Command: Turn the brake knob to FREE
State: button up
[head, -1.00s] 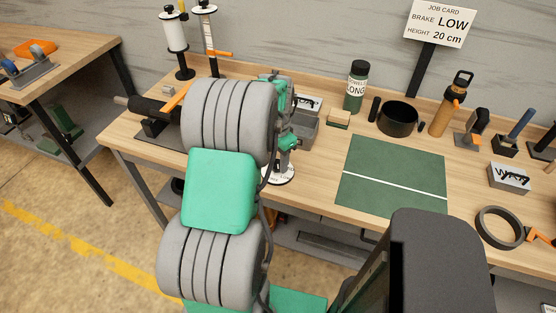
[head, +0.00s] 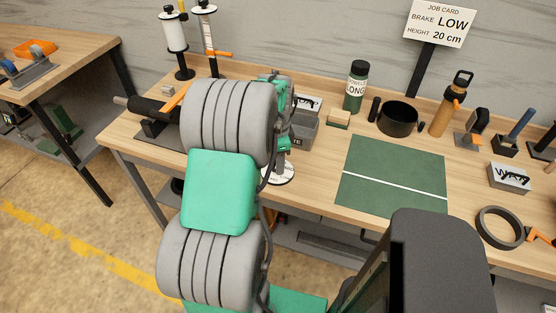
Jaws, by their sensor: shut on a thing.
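The brake dial (head: 281,174) is a round white plate with small dark marks at the front edge of the bench, partly hidden by my arm. The knob at its middle is covered by my gripper, and I cannot read its setting. My gripper (head: 279,158) points down over the dial, mostly hidden behind my grey and green arm. It is shut on the knob as far as the view shows. The job card (head: 439,22) at the back reads BRAKE LOW and HEIGHT 20 cm.
A grey box (head: 304,133) stands just right of my gripper. Behind are a green bottle (head: 356,87), a black bowl (head: 398,119) and an orange bottle (head: 447,110). The green mat (head: 385,172) is bare. Thread stands (head: 174,38) are at the back left.

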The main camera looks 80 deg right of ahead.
jog(key=o, duration=1.3)
jog(key=shift+o, duration=0.2)
jog(key=shift+r, duration=0.1)
notch_tip(320, 180, up, 8)
jog(key=shift+f+b, duration=0.15)
jog(key=shift+b, duration=0.15)
